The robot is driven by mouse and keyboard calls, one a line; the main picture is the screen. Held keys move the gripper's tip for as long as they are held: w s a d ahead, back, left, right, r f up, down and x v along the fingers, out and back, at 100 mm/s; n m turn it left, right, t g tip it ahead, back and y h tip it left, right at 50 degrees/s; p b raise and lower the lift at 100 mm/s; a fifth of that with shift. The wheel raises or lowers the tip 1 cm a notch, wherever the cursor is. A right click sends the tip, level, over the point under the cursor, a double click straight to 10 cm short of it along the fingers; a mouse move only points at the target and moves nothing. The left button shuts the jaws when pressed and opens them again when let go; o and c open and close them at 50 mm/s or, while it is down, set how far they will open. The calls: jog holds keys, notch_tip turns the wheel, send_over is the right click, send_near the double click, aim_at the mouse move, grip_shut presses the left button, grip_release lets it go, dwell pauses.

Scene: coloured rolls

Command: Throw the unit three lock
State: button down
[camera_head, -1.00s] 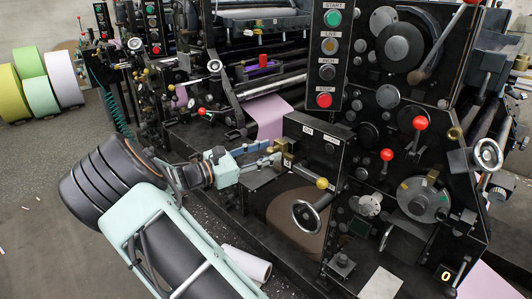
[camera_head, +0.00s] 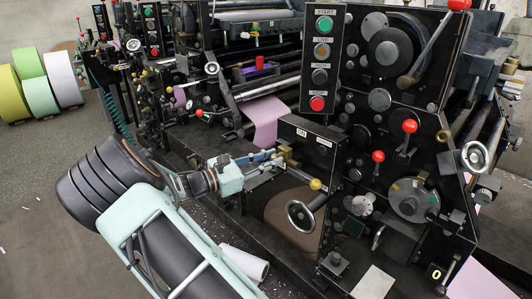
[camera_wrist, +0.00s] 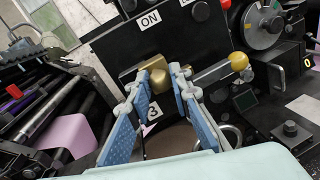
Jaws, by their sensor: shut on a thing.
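The unit three lock shows as a brass block (camera_wrist: 152,84) on the front of a black panel, below a white "ON" label (camera_wrist: 149,19) and above a label with a "3" (camera_wrist: 153,114). In the head view the brass piece (camera_head: 285,153) sits at the panel's upper left. My gripper (camera_wrist: 166,72) has its blue-padded fingers around the brass piece and is shut on it; the fingers hide part of it. In the head view my gripper (camera_head: 274,157) reaches in from the left.
A lever with a yellow ball (camera_head: 316,184) sticks out right of the lock, above a handwheel (camera_head: 301,214). Red-knobbed levers (camera_head: 410,126) and a button column (camera_head: 321,62) stand further right and above. A white roll (camera_head: 244,263) lies on the floor below my arm.

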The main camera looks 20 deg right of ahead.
jog(key=shift+s+d+f, duration=0.1)
jog(key=shift+s+d, duration=0.2)
jog(key=shift+s, duration=0.5)
jog(key=c, duration=1.7)
grip_release()
jog(key=shift+c, duration=0.2)
jog(key=s+a, duration=0.1)
jog(key=a, duration=1.1)
jog(key=shift+s, duration=0.4)
